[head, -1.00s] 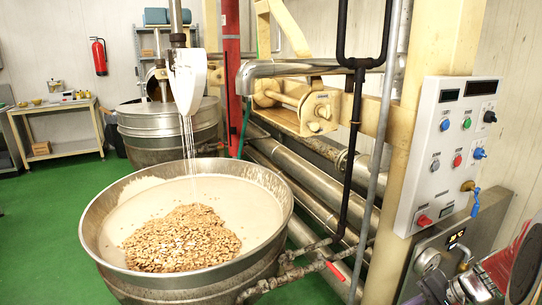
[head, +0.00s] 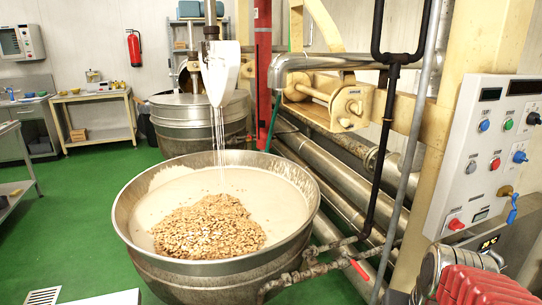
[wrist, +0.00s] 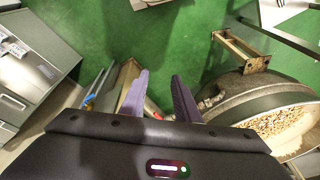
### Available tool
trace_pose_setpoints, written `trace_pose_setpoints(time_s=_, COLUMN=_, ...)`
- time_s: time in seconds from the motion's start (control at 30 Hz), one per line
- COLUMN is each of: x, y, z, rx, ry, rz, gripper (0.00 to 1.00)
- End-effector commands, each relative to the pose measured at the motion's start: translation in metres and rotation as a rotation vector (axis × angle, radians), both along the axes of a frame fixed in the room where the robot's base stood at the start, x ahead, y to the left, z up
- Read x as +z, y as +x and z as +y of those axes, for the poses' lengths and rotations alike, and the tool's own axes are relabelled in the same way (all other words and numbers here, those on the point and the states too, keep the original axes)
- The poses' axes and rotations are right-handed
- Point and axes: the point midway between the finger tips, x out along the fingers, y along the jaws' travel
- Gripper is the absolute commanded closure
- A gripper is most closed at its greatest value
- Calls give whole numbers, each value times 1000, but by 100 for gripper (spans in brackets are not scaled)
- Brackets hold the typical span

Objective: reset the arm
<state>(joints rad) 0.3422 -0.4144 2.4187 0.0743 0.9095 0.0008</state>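My gripper (wrist: 160,92) shows in the wrist view as two purple fingers standing apart, with nothing between them. It is open and empty. The wrist view looks down on green floor, with a kettle (wrist: 222,118) holding nuts to the right of the fingers. The gripper cannot be made out in the head view. There the open steel kettle (head: 128,238) stands in the middle, holding pale mass (head: 270,190) and a heap of brown nuts (head: 208,226). A white spout-shaped piece (head: 219,70) hangs above it, with thin pale strands running down to the mass.
A closed kettle (head: 195,112) stands behind the open one. Pipes (head: 345,185) run along the right. A control panel (head: 490,150) with buttons hangs on a cream post. A work table (head: 95,98) stands at the back left. Green floor (head: 80,190) is free on the left.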

Motion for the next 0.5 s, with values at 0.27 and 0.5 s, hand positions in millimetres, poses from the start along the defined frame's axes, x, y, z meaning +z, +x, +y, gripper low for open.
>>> trace_pose_setpoints(time_s=0.27, x=27, y=-16, z=39, rx=187, ry=-100, rz=-109, gripper=71)
trace_pose_setpoints(time_s=0.5, x=56, y=-22, z=78, rx=317, ry=-119, rz=-228, gripper=71)
